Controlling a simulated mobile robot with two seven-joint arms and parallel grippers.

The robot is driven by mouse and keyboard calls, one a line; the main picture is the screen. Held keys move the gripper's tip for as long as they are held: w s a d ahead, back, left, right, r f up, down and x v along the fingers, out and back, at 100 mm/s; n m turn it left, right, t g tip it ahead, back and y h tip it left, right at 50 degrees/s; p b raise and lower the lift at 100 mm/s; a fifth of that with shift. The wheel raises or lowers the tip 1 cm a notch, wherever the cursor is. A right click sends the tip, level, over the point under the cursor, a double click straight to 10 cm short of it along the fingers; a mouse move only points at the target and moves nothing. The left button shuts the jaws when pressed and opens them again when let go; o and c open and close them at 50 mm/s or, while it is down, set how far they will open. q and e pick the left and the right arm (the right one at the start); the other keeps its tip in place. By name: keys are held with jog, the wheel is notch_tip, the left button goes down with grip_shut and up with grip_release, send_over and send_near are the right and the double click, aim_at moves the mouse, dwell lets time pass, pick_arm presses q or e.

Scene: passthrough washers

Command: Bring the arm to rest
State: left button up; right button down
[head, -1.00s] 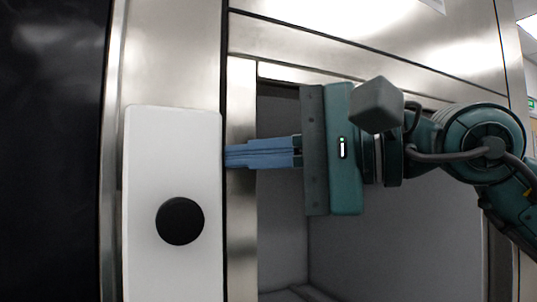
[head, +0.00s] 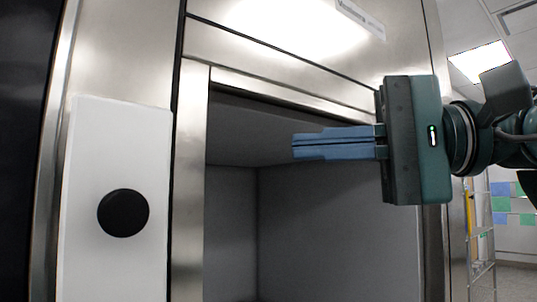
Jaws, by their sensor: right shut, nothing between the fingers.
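My right gripper (head: 293,147) comes in from the right in the head view, its blue fingers pointing left. The fingers are closed together with nothing between them. It hangs in front of the open washer chamber (head: 330,235), apart from the frame and the white panel. My left gripper is not in view.
A white panel (head: 85,190) with a black round button (head: 123,213) stands left of the opening. The steel door frame (head: 188,200) borders the chamber. A ladder (head: 480,240) stands in the room behind at the right.

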jog(key=shift+d, duration=0.5)
